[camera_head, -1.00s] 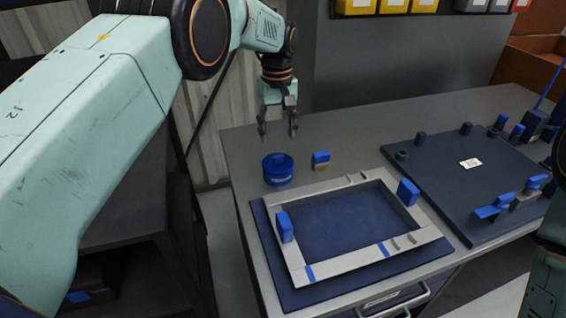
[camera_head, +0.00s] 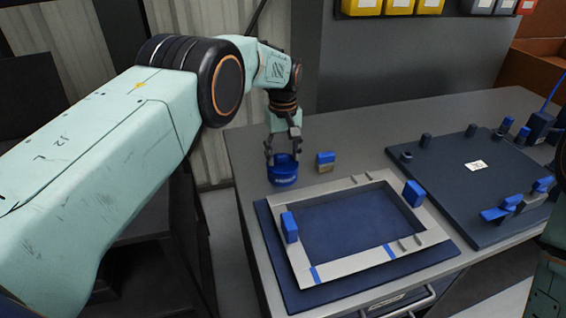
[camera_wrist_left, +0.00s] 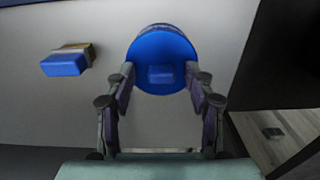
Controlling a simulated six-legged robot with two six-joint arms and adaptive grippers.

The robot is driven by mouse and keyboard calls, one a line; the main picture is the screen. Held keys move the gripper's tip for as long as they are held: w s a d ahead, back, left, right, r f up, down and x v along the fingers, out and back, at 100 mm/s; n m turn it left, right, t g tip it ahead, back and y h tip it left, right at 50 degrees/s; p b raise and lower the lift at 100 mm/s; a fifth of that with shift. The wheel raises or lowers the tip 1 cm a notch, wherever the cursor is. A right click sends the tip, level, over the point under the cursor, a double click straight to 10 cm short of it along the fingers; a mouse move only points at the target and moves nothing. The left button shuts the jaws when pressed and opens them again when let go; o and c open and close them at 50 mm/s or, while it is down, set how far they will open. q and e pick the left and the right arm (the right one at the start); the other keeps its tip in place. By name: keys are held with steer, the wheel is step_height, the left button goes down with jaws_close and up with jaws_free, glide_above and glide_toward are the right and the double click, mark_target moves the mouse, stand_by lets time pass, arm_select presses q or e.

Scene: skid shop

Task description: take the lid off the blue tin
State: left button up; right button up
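The blue tin (camera_head: 284,180) stands upright on the grey workbench near its left edge. Its round blue lid (camera_wrist_left: 162,52), with a small raised block in the middle, is on top and shows from above in the left wrist view. My left gripper (camera_head: 284,157) is open, pointing down with its fingers either side of the lid. In the wrist view the left gripper (camera_wrist_left: 160,82) has its fingertips at the lid's near rim; I cannot tell whether they touch it. The right gripper is not in view; only part of my right arm shows at the right edge.
A small blue and tan block (camera_head: 326,162) stands close to the right of the tin. A grey frame (camera_head: 345,263) with blue blocks sits on a blue mat in front. A dark fixture plate (camera_head: 450,180) lies further right. Yellow bins (camera_head: 399,6) hang at the back.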

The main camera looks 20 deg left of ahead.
arm_select(q)
steer(key=shift+c, duration=0.6)
steer(key=shift+a, duration=0.25)
steer(key=c, duration=0.5)
steer(key=shift+d, duration=0.2)
steer(key=c, duration=0.3)
